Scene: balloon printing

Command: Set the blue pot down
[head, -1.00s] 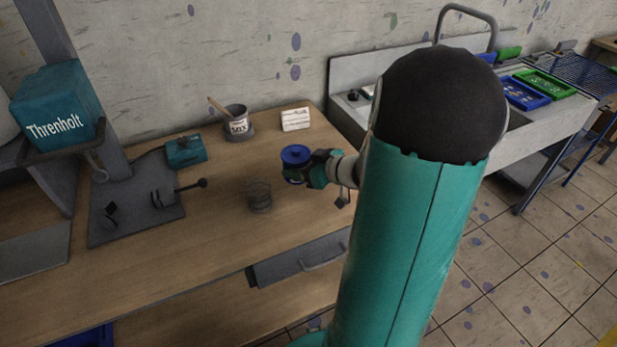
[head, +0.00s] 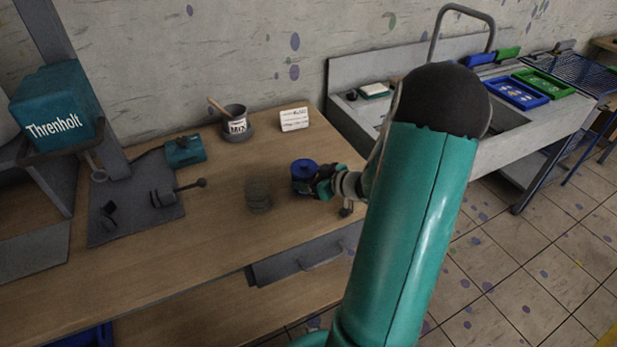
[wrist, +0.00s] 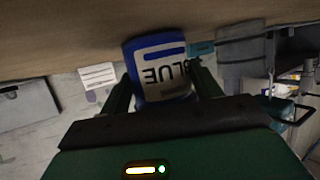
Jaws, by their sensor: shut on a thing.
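The blue pot (head: 304,172) is at the right part of the wooden worktop, just right of a wire-like cylinder. My gripper (head: 318,183) is shut on it from the right. In the wrist view the pot (wrist: 160,70), with a white label reading BLUE, sits upside down in the picture between my two fingers (wrist: 160,92). The pot's base is close to the worktop (wrist: 60,35); I cannot tell whether it touches.
A grey cylinder (head: 258,195) stands left of the pot. A pot labelled MIX (head: 235,122) and a white card (head: 294,120) stand behind. A press with a teal Threnholt box (head: 60,105) is at left. A sink (head: 505,122) is at right. Bare worktop lies in front.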

